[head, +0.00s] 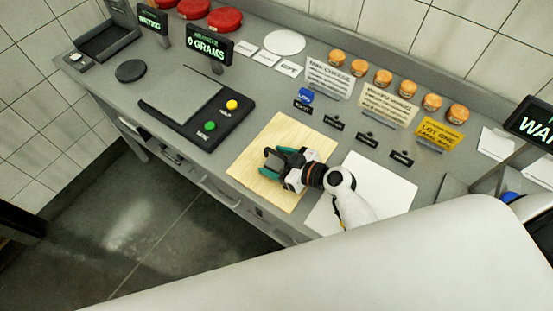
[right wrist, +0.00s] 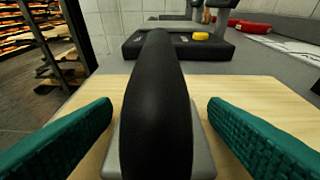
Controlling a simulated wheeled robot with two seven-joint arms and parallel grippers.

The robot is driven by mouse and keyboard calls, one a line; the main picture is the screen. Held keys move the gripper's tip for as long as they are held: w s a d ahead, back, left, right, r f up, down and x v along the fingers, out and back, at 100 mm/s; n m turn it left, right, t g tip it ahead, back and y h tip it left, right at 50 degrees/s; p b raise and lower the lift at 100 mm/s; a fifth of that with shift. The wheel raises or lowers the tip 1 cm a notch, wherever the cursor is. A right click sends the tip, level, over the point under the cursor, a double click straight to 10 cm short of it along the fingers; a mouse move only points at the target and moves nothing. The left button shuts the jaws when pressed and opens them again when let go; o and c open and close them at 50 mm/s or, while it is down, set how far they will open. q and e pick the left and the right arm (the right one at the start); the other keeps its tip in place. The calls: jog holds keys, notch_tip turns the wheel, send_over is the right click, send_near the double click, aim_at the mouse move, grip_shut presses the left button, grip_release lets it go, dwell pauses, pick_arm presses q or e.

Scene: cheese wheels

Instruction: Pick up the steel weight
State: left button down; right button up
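The steel weight (right wrist: 205,160) is a grey metal block with a thick black arched handle (right wrist: 155,100). It stands upright on a pale wooden board (head: 248,160). My right gripper (head: 272,163) is low over the board, its arm coming from the right. In the right wrist view its two teal fingers (right wrist: 158,125) are apart, one on each side of the handle, with a gap on both sides. In the head view the gripper hides most of the weight. My left gripper is not in view.
A scale (head: 190,98) with green and yellow buttons is left of the board; its display (head: 207,50) reads 0 grams. A white sheet (head: 385,187) lies to the right. Small orange-topped jars, cards and black labels line the counter behind. Red cheese wheels (head: 225,19) stand at the back.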

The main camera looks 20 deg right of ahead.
jog(key=c, duration=1.2)
jog(key=shift+r, duration=0.1)
jog(key=shift+c, duration=0.3)
